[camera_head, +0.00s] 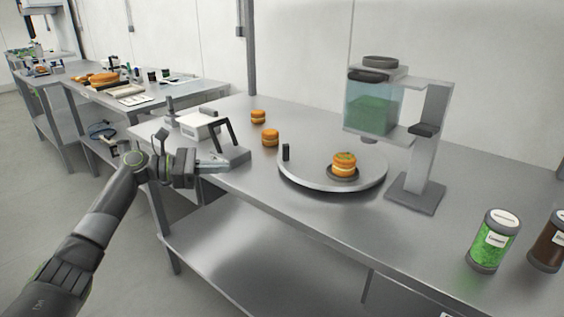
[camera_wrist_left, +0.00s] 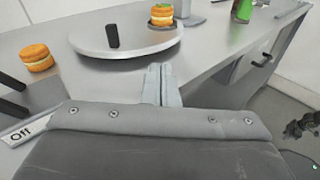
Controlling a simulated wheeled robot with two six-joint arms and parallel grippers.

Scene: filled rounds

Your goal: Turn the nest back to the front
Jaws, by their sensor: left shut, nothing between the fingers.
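A round grey turntable (camera_head: 310,182) lies on the steel table, with a short black upright peg (camera_head: 286,152) near its left edge. A dark round nest (camera_head: 343,177) sits on the turntable, right of its middle, with an orange filled round (camera_head: 344,162) in it. My left gripper (camera_head: 228,165) is shut and empty, left of the turntable and apart from it, by the table's front edge. In the left wrist view, the shut fingers (camera_wrist_left: 162,84) point toward the turntable (camera_wrist_left: 90,50), just short of its near rim. The peg (camera_wrist_left: 112,36) stands beyond them.
A dispenser (camera_head: 372,105) with green filling stands behind the turntable on a grey post. Two orange rounds (camera_head: 270,137) (camera_head: 258,117) lie at the back left. A black-handled device (camera_head: 235,158) is close to my left gripper. Jars (camera_head: 494,240) stand at the right.

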